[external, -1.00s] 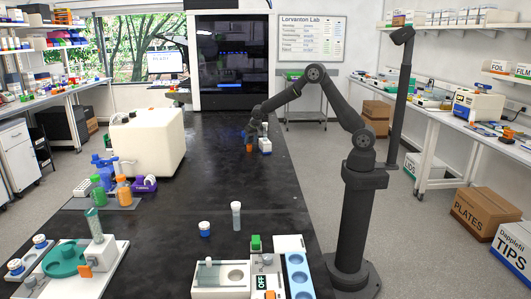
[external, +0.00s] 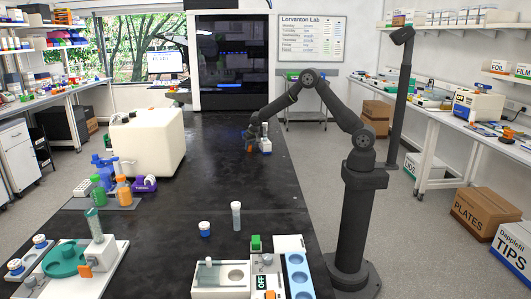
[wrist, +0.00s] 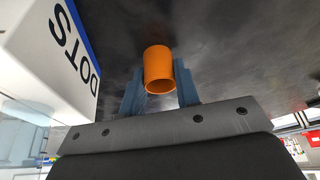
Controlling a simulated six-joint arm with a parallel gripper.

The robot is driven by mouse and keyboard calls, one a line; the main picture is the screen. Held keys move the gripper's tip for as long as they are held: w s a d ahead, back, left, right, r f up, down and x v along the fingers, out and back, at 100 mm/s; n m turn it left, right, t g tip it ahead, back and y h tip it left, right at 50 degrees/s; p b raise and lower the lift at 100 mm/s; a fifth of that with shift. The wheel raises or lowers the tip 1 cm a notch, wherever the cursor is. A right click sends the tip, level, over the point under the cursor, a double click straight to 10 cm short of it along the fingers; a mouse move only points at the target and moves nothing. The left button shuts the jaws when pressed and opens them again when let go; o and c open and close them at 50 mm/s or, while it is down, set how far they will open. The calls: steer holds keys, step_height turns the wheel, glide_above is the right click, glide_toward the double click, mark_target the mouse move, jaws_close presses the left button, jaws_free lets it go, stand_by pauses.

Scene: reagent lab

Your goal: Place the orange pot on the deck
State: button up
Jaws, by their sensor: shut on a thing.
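The orange pot (wrist: 158,69) is between the two blue fingers of my gripper (wrist: 160,92) in the wrist view, and the fingers are shut on it. In the external view the pot (external: 249,149) is a small orange spot under my gripper (external: 249,141), at the far part of the black bench. I cannot tell whether the pot touches the surface below it. Nothing in view is marked as the deck, so I cannot tell which surface it is.
A white box with a blue edge and the letters DOTS (wrist: 62,55) is close on the left in the wrist view. A small white and blue item (external: 265,146) stands just right of my gripper. A large white box (external: 147,143) stands to the left. The bench (external: 225,185) between is clear.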

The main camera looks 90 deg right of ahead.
steer(key=shift+r, duration=0.15)
step_height(320, 180, up, 18)
steer(key=s+a+f+n+t+y, duration=0.1)
steer(key=a+f+n, duration=0.1)
steer(key=a, duration=0.9)
steer(key=s+a+f+n+y, duration=0.1)
steer(key=s+a+f+n, duration=0.15)
steer(key=a, duration=0.85)
steer(key=s+a+f+n+t, duration=0.1)
steer(key=a+f+n, duration=0.2)
steer(key=a, duration=0.8)
step_height(320, 180, up, 7)
steer(key=m+g+h, duration=0.2)
steer(key=m, duration=0.6)
glide_above(250, 150)
steer(key=shift+n, duration=0.25)
steer(key=f, duration=0.8)
steer(key=d+f, duration=0.1)
steer(key=f, duration=0.3)
steer(key=shift+d, duration=0.1)
steer(key=shift+w+f, duration=0.1)
steer(key=shift+f, duration=2.65)
